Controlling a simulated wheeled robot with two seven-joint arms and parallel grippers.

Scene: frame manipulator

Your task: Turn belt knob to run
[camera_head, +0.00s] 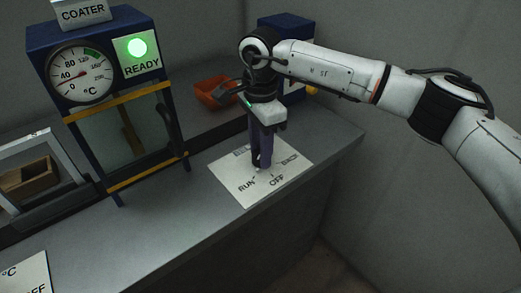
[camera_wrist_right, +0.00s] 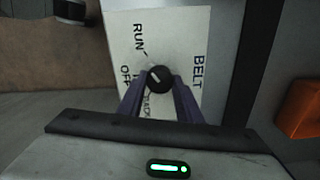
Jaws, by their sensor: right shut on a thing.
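The white belt panel (camera_head: 285,178) lies on the grey counter, with RUN, OFF and BACK printed on it. My right gripper (camera_head: 261,162) points straight down at the panel, and its fingers hide the knob in the head view. In the right wrist view, the round black belt knob (camera_wrist_right: 158,79) sits between the purple fingers of my right gripper (camera_wrist_right: 160,84), which are shut on it. A short white mark shows on the knob; which label it points at I cannot tell for sure. My left gripper is out of view.
The coater (camera_head: 93,32) stands at the left with a temperature dial and a green READY lamp. An orange bin (camera_head: 213,94) stands behind the panel, and a blue box (camera_head: 287,24) at the back. The counter's right edge is beside the panel.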

